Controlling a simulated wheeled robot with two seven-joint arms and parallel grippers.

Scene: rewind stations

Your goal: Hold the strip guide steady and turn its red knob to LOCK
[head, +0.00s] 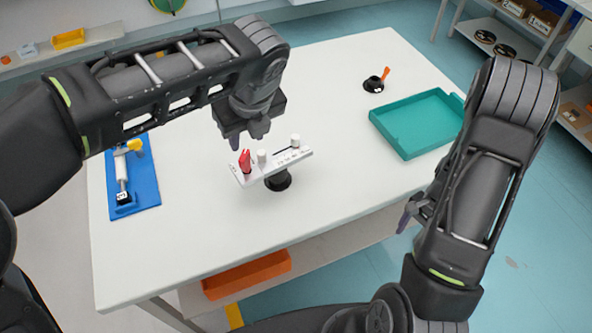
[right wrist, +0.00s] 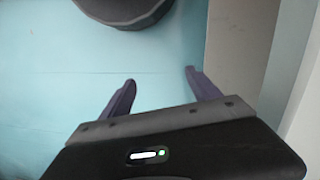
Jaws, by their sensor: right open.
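The strip guide (head: 292,156) is a white bar on a black round base (head: 278,181) in the middle of the white table. Its red knob (head: 245,160) stands at the bar's left end, beside white posts. The lettering is too small to read. My left gripper (head: 246,141) hangs just above the knob end, pointing down; I cannot make out whether it touches the guide or how far its fingers are apart. My right gripper (head: 407,214) is at the table's right front edge, partly hidden by my arm. In the right wrist view, it (right wrist: 158,82) is open and empty above the floor.
A blue board (head: 146,190) with a yellow-handled tool lies at the table's left. A teal tray (head: 408,152) is at the right. A black holder (head: 373,85) with an orange item stands at the back. An orange bin (head: 247,274) sits below the front edge.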

